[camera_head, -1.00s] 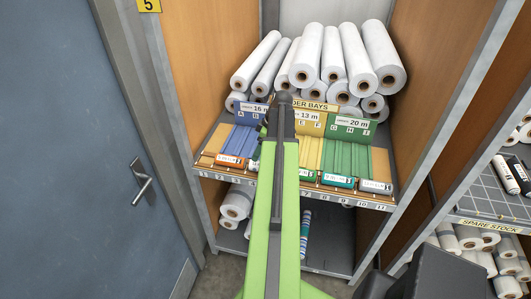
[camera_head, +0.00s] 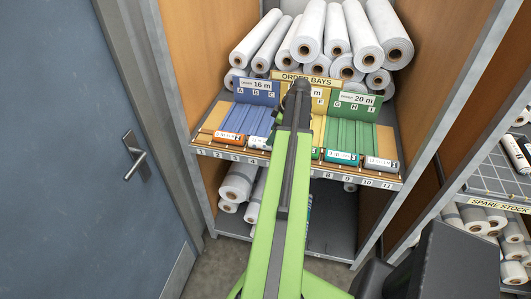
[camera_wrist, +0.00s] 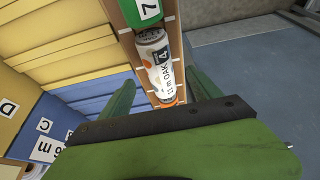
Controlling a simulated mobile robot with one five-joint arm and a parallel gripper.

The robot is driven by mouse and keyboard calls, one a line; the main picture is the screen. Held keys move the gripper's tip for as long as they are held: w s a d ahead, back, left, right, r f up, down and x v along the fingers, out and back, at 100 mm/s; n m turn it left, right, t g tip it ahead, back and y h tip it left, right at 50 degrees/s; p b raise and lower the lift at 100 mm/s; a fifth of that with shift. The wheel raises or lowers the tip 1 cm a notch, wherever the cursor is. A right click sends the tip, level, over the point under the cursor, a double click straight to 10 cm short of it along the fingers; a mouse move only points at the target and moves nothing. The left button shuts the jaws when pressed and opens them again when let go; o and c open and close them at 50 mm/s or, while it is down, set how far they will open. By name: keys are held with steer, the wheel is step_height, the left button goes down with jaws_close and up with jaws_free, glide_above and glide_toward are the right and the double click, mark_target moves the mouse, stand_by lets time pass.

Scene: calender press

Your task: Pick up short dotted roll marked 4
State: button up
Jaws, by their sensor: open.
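The short white roll with orange dots (camera_wrist: 157,62) lies on the narrow ledge in the wrist view. Its label shows a 4 on a dark blue square and "11 m OAK". My gripper (camera_wrist: 163,92) is open and empty, its two green fingers spread to either side of the roll's near end. I cannot tell whether they are level with it or above it. In the head view a whitish roll (camera_head: 258,142) shows just left of my arm, its number unreadable. My arm hides the fingers there.
A green roll marked 7 (camera_wrist: 140,12) lies beyond the dotted one in line. The numbered ledge also holds an orange-labelled roll (camera_head: 229,138), a teal roll (camera_head: 341,158) and a grey roll (camera_head: 381,164). Large white rolls (camera_head: 310,35) are stacked behind. A blue door (camera_head: 80,150) stands left.

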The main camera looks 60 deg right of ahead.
mark_target(266, 139)
steer(key=shift+w+f, duration=0.2)
steer(key=shift+f, duration=0.4)
steer(key=shift+r, duration=0.1)
steer(key=b+x, duration=0.4)
steer(key=x, duration=0.1)
steer(key=shift+w+b, duration=0.3)
steer(key=shift+b, duration=0.1)
steer(key=shift+r, duration=0.1)
steer(key=c, duration=1.5)
steer(key=shift+r+p, duration=0.1)
steer(key=shift+p, duration=0.2)
